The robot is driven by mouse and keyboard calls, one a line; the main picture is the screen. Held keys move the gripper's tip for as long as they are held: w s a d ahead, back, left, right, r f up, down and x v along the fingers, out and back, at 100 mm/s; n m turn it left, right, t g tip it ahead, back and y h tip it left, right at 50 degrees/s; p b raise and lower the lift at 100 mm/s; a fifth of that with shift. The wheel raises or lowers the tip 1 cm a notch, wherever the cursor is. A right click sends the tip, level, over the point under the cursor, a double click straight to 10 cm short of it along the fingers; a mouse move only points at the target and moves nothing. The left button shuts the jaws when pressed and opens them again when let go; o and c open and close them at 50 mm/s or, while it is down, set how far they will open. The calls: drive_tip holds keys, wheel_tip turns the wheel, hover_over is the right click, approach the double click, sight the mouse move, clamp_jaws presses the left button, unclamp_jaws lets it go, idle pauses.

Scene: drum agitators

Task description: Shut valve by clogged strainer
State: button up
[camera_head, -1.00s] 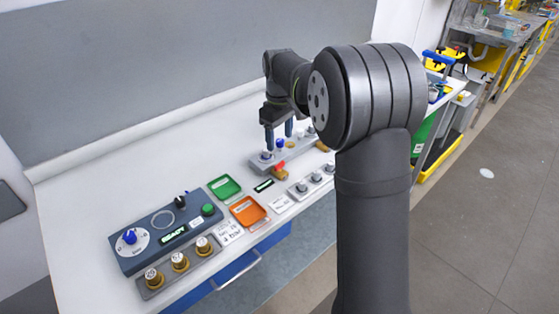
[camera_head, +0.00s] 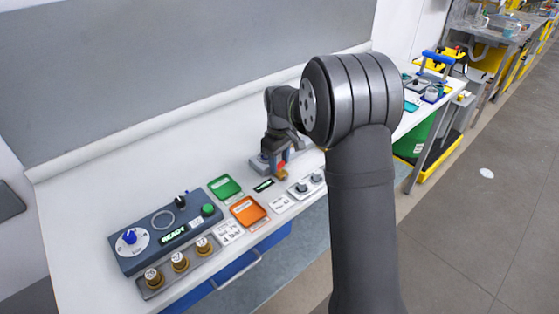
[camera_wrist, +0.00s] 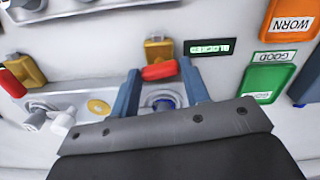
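A valve with a red handle (camera_wrist: 159,71) on a brass body (camera_wrist: 158,50) is in the middle of the wrist view, beside a small lit display (camera_wrist: 210,47) that appears to read BLOCKED upside down. My gripper (camera_wrist: 160,67) is open, its two blue fingers apart on either side of the red handle in the picture; contact cannot be told. A blue-centred round fitting (camera_wrist: 161,99) shows between the fingers. A second brass valve (camera_wrist: 27,70) with a red handle is at the left. In the head view my gripper (camera_head: 279,158) is low over the grey manifold, hiding most of it.
A green tray (camera_wrist: 268,80) and an orange WORN tray (camera_wrist: 291,22) lie beside the display. White fittings (camera_wrist: 62,122) and a yellow ring (camera_wrist: 98,106) are on the manifold. A control box (camera_head: 165,232) reading READY and several brass-based knobs stand at the left.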

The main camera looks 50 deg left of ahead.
sight(280, 164)
drive_tip(key=c, duration=0.5)
drive_tip(key=shift+o, duration=0.2)
drive_tip(key=shift+m, duration=1.1)
drive_tip(key=o, duration=1)
wheel_tip(280, 164, up, 18)
drive_tip(key=shift+f, duration=0.25)
